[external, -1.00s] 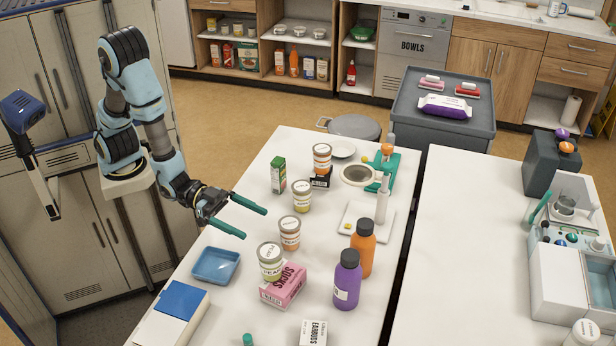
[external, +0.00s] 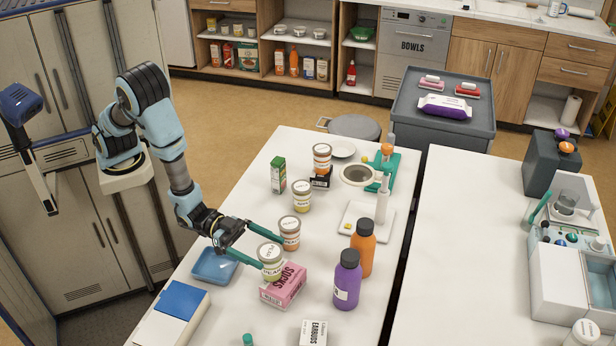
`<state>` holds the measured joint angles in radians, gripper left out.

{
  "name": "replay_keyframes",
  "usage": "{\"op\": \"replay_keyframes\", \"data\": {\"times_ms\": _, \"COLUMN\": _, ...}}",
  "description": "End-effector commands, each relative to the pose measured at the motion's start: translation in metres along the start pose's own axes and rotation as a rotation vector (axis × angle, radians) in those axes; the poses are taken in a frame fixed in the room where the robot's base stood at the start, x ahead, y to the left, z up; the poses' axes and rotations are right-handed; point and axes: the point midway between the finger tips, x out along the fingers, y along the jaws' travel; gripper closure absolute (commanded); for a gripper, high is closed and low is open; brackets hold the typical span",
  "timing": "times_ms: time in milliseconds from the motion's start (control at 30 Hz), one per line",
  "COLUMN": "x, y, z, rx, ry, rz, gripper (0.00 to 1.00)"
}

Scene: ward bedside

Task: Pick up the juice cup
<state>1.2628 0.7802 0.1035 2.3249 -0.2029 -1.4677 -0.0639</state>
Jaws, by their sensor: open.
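Several lidded cups with white labels stand upright on the white table. One with a green band (external: 271,266) is nearest, beside the pink socks box. An orange-banded cup (external: 290,238) stands just behind it, a yellow-green one (external: 302,200) further back, and another orange one (external: 322,153) at the far end. The labels are too small to tell surely which is the juice cup. My gripper (external: 271,250) is open and empty, its teal fingers pointing right. One fingertip is by the near cup's left side, the other by the orange-banded cup; I cannot tell whether they touch.
The pink socks box (external: 284,290), purple bottle (external: 347,284) and orange bottle (external: 363,250) stand close to the right. A blue tray (external: 207,270) lies below my wrist. A green carton (external: 278,172) and white tray (external: 352,232) are further back.

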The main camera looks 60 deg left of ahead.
Motion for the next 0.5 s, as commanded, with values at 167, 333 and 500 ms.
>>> {"op": "replay_keyframes", "data": {"times_ms": 167, "x": 0.024, "y": -0.002, "z": -0.004, "rx": 0.001, "ry": 0.000, "rz": -0.001, "gripper": 0.00}}
{"op": "replay_keyframes", "data": {"times_ms": 333, "x": 0.045, "y": -0.002, "z": -0.001, "rx": 0.001, "ry": 0.000, "rz": -0.001, "gripper": 0.00}}
{"op": "replay_keyframes", "data": {"times_ms": 500, "x": 0.050, "y": -0.002, "z": 0.001, "rx": 0.000, "ry": -0.001, "rz": -0.001, "gripper": 0.00}}
